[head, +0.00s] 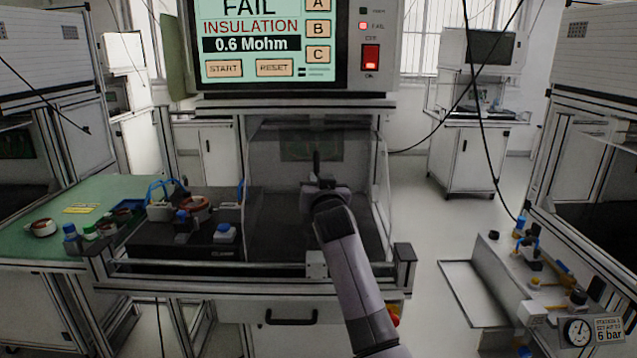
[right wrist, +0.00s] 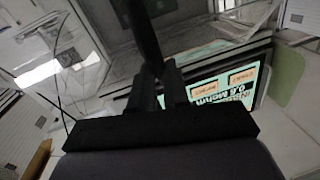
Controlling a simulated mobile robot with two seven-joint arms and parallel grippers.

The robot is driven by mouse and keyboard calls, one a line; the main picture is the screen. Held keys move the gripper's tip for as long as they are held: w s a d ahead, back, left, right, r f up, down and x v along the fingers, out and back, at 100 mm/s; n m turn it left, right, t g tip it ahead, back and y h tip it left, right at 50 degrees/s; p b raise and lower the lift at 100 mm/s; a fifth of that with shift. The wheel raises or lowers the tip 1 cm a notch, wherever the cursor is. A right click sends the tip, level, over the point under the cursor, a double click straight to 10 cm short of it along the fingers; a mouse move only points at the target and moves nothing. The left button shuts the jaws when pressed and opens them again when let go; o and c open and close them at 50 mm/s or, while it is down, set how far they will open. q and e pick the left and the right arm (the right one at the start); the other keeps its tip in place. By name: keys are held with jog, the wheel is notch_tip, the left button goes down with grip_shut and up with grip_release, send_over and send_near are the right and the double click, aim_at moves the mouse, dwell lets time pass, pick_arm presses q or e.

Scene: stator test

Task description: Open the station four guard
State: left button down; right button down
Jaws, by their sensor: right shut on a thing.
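The station in front of me has a clear guard panel (head: 275,165) below its screen. A dark upright bar, which looks like the guard's handle (head: 316,160), stands in front of the panel. My right gripper (head: 318,180) is at this bar, its arm reaching up from the bottom right. In the right wrist view my right gripper (right wrist: 160,75) is shut on the dark handle bar (right wrist: 138,28). The gripper partly hides the handle's lower end. How far the guard stands open is hard to tell. My left gripper is not in view.
The station's screen (head: 252,40) reads FAIL, INSULATION, 0.6 Mohm. A copper-wound stator (head: 194,206) and blue-topped parts sit on the dark bed at left. A green bench (head: 50,248) adjoins on the left. A bench with a gauge (head: 577,331) stands at right. A front rail (head: 200,267) crosses the station.

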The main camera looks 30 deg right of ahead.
jog(key=c, duration=1.1)
grip_release()
jog(key=v, duration=0.7)
jog(key=shift+b, duration=0.35)
jog(key=shift+s+a, duration=0.1)
